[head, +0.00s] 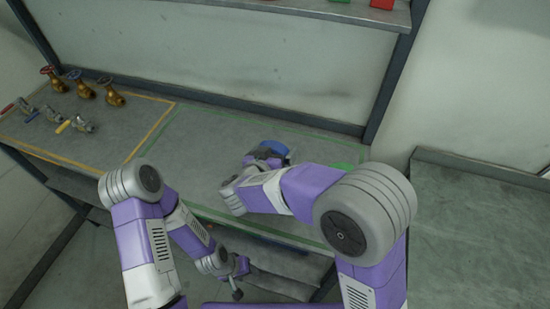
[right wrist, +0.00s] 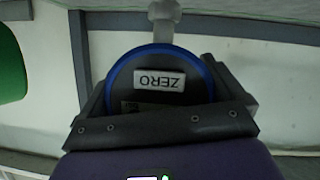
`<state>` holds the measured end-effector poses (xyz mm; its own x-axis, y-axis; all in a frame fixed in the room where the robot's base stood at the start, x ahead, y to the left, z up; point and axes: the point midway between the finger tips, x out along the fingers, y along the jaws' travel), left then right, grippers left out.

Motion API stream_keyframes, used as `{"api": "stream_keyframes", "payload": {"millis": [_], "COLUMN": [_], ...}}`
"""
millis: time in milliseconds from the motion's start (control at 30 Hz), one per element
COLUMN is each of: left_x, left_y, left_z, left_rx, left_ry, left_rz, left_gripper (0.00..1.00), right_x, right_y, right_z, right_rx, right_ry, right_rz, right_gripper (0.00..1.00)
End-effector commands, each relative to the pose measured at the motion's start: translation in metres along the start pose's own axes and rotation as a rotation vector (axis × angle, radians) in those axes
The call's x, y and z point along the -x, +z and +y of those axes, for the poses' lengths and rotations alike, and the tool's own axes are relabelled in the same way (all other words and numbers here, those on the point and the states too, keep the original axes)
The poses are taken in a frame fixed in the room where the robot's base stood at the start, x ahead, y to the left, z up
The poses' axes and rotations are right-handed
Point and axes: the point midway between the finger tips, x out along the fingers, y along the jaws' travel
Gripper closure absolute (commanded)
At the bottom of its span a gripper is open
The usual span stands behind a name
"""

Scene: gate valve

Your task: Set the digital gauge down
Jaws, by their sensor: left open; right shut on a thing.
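The digital gauge (right wrist: 160,82) has a round dark face, a blue rim and a ZERO label that appears upside down in the right wrist view. A metal stem sticks out at its top there. My right gripper (right wrist: 163,98) is shut on it, with dark fingers on either side of the body. In the head view the gauge (head: 274,147) shows as a blue patch over the green-outlined part of the bench, partly hidden by my right gripper. I cannot tell whether it touches the bench. My left gripper (head: 237,281) is open and empty, low in front of the bench.
Several brass valves (head: 114,93) and valves with coloured levers (head: 82,124) stand inside the yellow outline at the left of the bench (head: 190,150). A shelf (head: 310,10) with green and red items is above. The green-outlined area left of the gauge is clear.

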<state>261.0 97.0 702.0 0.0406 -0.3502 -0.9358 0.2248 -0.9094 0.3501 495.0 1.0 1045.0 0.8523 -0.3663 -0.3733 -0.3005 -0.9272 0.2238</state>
Motion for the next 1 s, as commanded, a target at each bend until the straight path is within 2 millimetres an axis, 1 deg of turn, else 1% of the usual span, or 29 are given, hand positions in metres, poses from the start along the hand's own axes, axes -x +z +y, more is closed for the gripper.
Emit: {"api": "stream_keyframes", "payload": {"millis": [33, 100, 400, 533, 567, 600, 867, 967, 1000], "left_x": [-0.005, -0.007, -0.006, -0.006, -0.006, -0.006, -0.006, -0.004, -0.002], "left_y": [0.0, 0.0, -0.001, -0.001, -0.001, -0.001, -0.001, 0.0, 0.0], "left_z": [-0.002, -0.003, -0.002, -0.002, -0.002, -0.002, -0.002, -0.001, -0.001], "left_rx": [0.0, 0.0, 0.0, 0.0, 0.0, 0.0, 0.0, 0.0, 0.0], "left_ry": [0.0, 0.0, 0.0, 0.0, 0.0, 0.0, 0.0, 0.0, 0.0], "left_rz": [0.0, 0.0, 0.001, 0.001, 0.001, 0.001, 0.001, 0.001, 0.001], "left_gripper": [0.47, 0.47, 0.47, 0.47, 0.47, 0.47, 0.47, 0.47, 0.47], "right_x": [-0.004, -0.006, -0.006, -0.007, -0.008, -0.008, -0.007, 0.002, 0.009], "right_y": [0.009, 0.014, 0.014, 0.017, 0.018, 0.018, 0.016, 0.014, 0.013], "right_z": [-0.002, -0.004, -0.004, -0.004, -0.004, -0.004, -0.004, -0.004, -0.004], "right_rx": [0.001, 0.0, -0.002, -0.001, -0.001, -0.001, -0.002, 0.0, 0.0], "right_ry": [0.0, 0.0, 0.0, 0.0, 0.0, 0.0, 0.0, -0.002, -0.003], "right_rz": [0.001, 0.001, 0.002, 0.002, 0.0, 0.001, 0.001, 0.001, 0.002], "right_gripper": [0.5, 0.5, 0.5, 0.5, 0.03, 0.0, 0.0, 0.0, 0.0]}}
